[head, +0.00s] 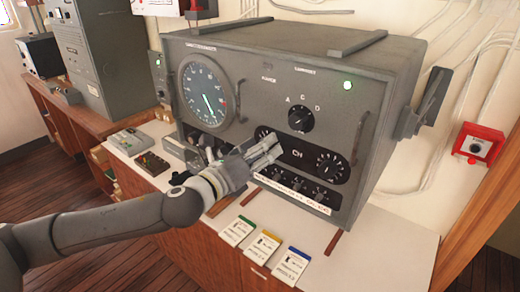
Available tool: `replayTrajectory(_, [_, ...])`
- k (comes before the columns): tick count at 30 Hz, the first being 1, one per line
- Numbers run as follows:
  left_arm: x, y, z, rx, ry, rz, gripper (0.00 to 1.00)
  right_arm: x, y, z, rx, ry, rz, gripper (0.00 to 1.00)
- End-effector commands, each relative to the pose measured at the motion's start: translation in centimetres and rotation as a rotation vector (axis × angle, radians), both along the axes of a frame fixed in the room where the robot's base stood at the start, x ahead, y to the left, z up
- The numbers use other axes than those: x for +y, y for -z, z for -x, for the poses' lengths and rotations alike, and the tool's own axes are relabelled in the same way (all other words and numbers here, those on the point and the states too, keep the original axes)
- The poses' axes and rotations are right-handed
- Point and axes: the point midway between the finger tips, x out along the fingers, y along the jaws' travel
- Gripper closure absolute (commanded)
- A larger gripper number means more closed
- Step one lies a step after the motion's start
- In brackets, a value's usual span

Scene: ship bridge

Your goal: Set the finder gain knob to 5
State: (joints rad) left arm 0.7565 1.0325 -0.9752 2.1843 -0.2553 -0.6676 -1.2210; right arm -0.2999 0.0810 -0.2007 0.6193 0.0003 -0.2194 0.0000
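The grey radio cabinet (377,110) stands on a white-topped counter. Its front has a round dial (207,94), a selector knob (300,118) marked A, C, D, and a dark CH panel with a knob (330,165) at its right. A row of small knobs (298,185) sits below. I cannot read which one is the finder gain knob. My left gripper (266,152) is in front of the panel, left of the CH label, and hides part of a left CH knob and other controls. Its finger gap and any contact are unclear. My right gripper is out of view.
Three cards (265,247) with coloured tops lie on the counter below the cabinet. Small devices (130,140) stand at its left. A red box (478,145) is on the wall at right. Handles (358,137) stick out from the cabinet's front.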

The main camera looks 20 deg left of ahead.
Motion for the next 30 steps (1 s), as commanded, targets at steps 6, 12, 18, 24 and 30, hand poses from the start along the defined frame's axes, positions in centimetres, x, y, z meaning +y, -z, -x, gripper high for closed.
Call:
replayTrajectory(6, [0.9, 0.1, 2.2, 0.003, 0.000, -0.003, 0.48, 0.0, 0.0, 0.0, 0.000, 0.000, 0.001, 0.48])
replayTrajectory(12, [2.0, 0.2, 5.2, 0.004, -0.001, -0.004, 0.48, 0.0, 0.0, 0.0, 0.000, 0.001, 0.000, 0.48])
replayTrajectory(18, [2.5, 0.1, 6.8, 0.003, -0.002, -0.002, 0.48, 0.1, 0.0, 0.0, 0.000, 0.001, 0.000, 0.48])
replayTrajectory(24, [2.6, 0.0, 7.0, 0.002, 0.000, 0.000, 0.48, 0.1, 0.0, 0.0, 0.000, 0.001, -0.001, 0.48])
replayTrajectory(30, [2.6, 0.0, 7.0, 0.001, 0.000, 0.000, 0.48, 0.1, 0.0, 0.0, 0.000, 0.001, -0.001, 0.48])
